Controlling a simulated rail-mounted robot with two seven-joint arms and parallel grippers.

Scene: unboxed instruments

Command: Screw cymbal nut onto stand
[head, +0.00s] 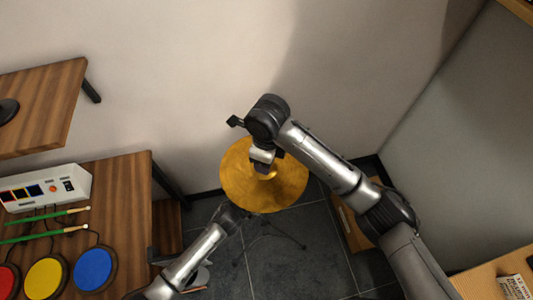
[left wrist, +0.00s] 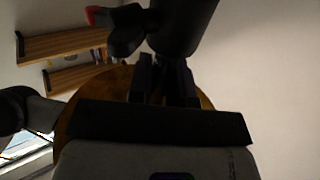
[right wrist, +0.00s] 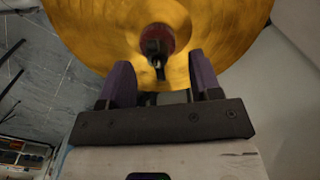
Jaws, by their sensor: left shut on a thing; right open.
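The gold cymbal (head: 235,180) lies on its stand (head: 262,232), whose dark legs rest on the floor. In the right wrist view, a dark knob-like piece with a prong (right wrist: 154,45), which looks like the nut or stand top, shows at the red centre of the cymbal (right wrist: 100,30). My right gripper (right wrist: 162,75) is open above the cymbal, its fingers pointing toward this centre. My left arm reaches the cymbal's lower left edge in the head view. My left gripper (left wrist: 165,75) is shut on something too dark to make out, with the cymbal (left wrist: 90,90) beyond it.
A wooden table (head: 125,200) at left holds a white console (head: 45,187), green sticks and coloured pads. A higher shelf (head: 40,105) stands above it. Walls close off the back and right. A wooden surface (head: 490,275) shows at lower right.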

